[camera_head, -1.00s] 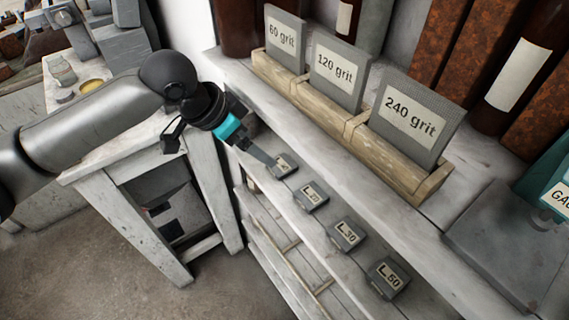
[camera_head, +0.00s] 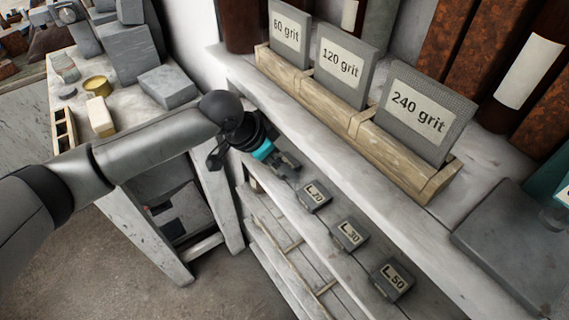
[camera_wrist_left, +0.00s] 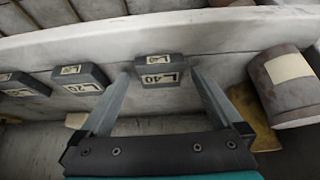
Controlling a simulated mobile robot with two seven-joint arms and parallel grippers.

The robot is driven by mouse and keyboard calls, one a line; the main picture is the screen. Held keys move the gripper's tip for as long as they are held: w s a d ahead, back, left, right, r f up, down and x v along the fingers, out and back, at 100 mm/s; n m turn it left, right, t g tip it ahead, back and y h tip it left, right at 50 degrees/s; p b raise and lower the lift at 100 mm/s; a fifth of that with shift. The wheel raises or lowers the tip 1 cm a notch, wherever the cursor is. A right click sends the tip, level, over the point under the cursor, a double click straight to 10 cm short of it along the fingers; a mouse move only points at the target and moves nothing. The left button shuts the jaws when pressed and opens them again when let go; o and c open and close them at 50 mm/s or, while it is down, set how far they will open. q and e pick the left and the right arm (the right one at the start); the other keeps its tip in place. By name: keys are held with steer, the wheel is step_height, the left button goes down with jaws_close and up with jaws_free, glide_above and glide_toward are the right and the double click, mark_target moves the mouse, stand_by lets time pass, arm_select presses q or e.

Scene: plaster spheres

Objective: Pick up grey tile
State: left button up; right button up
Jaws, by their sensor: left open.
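Small grey tiles with pale labels stand in a row along the shelf ledge. The end tile (camera_wrist_left: 160,70), its label looking like "L.40", sits between the fingertips of my left gripper (camera_wrist_left: 160,82) in the left wrist view. The fingers are open on either side of it, and I cannot tell whether they touch it. In the head view my left gripper (camera_head: 284,171) partly covers this tile (camera_head: 288,159). The tiles L.20 (camera_head: 314,197), L.30 (camera_head: 350,234) and L.50 (camera_head: 392,279) are uncovered. My right gripper is not in view.
A wooden rack (camera_head: 357,128) with grit sheets stands behind the tiles. A larger grey slab (camera_head: 505,245) lies at the right. In the wrist view a dark cylinder (camera_wrist_left: 285,85) with a pale label is right of the gripper. A cluttered bench (camera_head: 130,115) is at the left.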

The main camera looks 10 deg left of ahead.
arm_select(q)
steer(key=shift+c, duration=0.2)
steer(key=c, duration=1.4)
steer(key=shift+c, duration=0.3)
steer(key=shift+r, duration=0.1)
steer(key=shift+r, duration=0.5)
steer(key=shift+s+a+r, duration=0.1)
steer(key=shift+a+r, duration=0.05)
steer(key=shift+r, duration=0.1)
steer(key=s+a, duration=1.2)
steer(key=shift+s+a, duration=0.2)
steer(key=shift+s, duration=0.05)
steer(key=shift+d+f+b, duration=0.1)
steer(key=shift+b, duration=0.3)
